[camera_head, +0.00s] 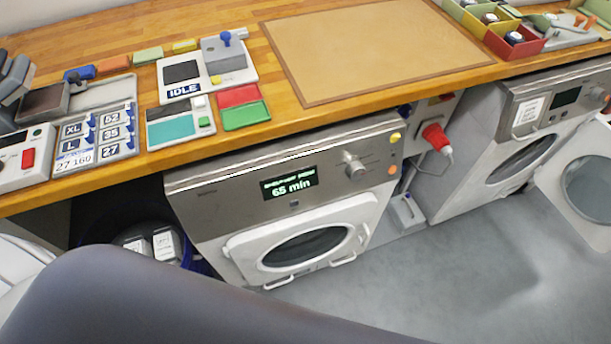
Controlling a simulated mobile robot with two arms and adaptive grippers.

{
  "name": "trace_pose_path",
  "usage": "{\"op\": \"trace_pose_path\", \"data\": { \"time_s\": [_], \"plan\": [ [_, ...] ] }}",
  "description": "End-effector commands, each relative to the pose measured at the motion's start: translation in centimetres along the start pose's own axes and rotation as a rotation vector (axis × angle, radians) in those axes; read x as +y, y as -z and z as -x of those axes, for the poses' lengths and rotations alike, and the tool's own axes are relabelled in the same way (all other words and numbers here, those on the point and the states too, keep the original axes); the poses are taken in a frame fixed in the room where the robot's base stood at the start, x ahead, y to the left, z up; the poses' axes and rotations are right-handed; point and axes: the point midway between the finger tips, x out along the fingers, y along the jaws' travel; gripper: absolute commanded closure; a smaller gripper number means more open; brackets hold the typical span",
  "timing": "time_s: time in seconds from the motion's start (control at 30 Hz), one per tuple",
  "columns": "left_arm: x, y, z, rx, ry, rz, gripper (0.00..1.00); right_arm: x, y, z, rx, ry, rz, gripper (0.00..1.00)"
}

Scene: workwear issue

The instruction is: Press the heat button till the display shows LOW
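A silver front-loading machine (225,197) stands under the counter in the middle. Its lit display (289,183) reads "65 min" with a smaller line above that is too blurred to read; I see no "LOW" there. To the right are a round knob (354,166), a yellow button (395,137) and an orange button (392,169). I cannot read any label saying which one is the heat button. The round door (240,254) below looks shut. Neither gripper is in view. A dark part of my own body fills the bottom foreground.
A wooden counter (380,95) runs above, with a tan mat (375,45) and a device reading "IDLE" (185,91). A second machine (480,130) stands at right, its door (585,185) open. The grey floor (440,270) before them looks clear.

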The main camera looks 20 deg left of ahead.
Motion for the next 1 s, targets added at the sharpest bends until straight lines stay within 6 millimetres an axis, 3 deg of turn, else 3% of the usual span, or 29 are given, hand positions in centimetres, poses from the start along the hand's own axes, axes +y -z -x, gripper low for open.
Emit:
{"op": "trace_pose_path", "data": {
  "time_s": [0.37, 0.73, 0.77, 1.0],
  "plan": [
    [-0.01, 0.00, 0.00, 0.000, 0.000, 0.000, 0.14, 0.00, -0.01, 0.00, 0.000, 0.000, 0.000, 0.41],
    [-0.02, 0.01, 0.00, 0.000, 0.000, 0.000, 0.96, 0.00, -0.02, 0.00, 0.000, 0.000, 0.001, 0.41],
    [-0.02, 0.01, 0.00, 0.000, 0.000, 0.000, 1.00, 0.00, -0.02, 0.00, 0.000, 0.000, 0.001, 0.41],
    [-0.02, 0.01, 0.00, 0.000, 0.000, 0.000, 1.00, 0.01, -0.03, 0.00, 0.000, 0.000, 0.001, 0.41]
  ]
}}
